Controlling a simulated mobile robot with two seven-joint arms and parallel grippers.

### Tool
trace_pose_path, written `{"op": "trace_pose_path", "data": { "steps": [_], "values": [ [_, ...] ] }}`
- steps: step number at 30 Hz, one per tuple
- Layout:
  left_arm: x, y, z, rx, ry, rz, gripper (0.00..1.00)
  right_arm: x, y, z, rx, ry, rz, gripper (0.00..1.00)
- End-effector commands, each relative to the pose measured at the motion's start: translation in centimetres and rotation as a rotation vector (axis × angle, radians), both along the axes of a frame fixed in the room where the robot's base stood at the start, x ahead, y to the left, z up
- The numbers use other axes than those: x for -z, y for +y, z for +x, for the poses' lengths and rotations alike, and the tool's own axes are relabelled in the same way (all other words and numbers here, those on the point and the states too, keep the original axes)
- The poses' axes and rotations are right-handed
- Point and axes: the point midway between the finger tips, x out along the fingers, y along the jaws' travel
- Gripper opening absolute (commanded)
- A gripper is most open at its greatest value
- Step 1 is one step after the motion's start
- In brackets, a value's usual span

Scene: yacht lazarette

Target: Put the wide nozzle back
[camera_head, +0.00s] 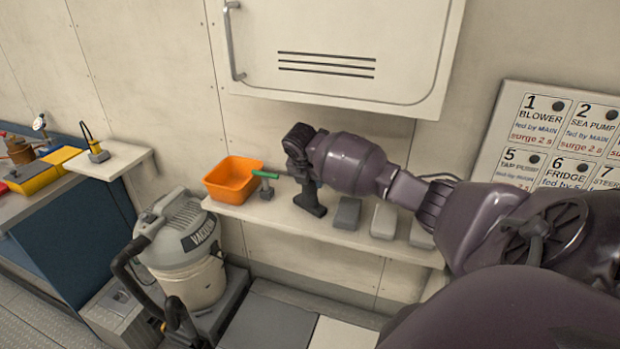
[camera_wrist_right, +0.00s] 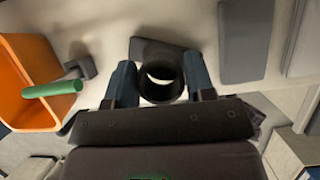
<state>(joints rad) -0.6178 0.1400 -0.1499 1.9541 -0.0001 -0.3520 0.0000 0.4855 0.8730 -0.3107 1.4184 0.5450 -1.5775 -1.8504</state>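A black nozzle (camera_head: 310,199) with a round tube and a wide flat foot is upright at the shelf, low in front of the wall. My right gripper (camera_head: 305,178) is at its upper part. In the right wrist view the nozzle's open round tube (camera_wrist_right: 161,73) fills the space between the two blue-grey fingers, which appear to press on both its sides. Its flat foot shows behind the tube. I cannot tell whether the foot touches the shelf. My left gripper is not in view.
The shelf (camera_head: 283,221) holds an orange bin (camera_head: 232,180), a green-tipped tool on a small grey stand (camera_head: 266,190), a dark grey block (camera_head: 347,213) and a pale block (camera_head: 384,221). A grey vacuum (camera_head: 185,240) stands at the lower left. A cabinet (camera_head: 340,45) overhangs the shelf.

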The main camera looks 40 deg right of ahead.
Motion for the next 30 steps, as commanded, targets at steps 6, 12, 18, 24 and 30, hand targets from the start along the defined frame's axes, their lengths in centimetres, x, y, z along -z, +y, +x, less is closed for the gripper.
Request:
{"op": "trace_pose_path", "data": {
  "steps": [6, 12, 18, 24, 30],
  "values": [
    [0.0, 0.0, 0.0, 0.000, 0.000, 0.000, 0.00, 0.0, 0.0, 0.0, 0.000, -0.001, 0.000, 0.69],
    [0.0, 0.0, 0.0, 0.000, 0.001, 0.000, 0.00, -0.2, 0.0, 0.0, 0.000, -0.001, 0.000, 0.69],
    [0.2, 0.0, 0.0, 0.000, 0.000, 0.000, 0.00, -1.8, 0.6, -0.2, -0.003, -0.004, -0.001, 0.69],
    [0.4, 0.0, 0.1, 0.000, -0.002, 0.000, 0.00, -5.3, 2.0, -1.0, -0.004, -0.004, -0.002, 0.69],
    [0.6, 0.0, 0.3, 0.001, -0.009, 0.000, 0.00, -4.7, 5.8, -2.9, -0.005, 0.000, -0.001, 0.69]
  ]
}}
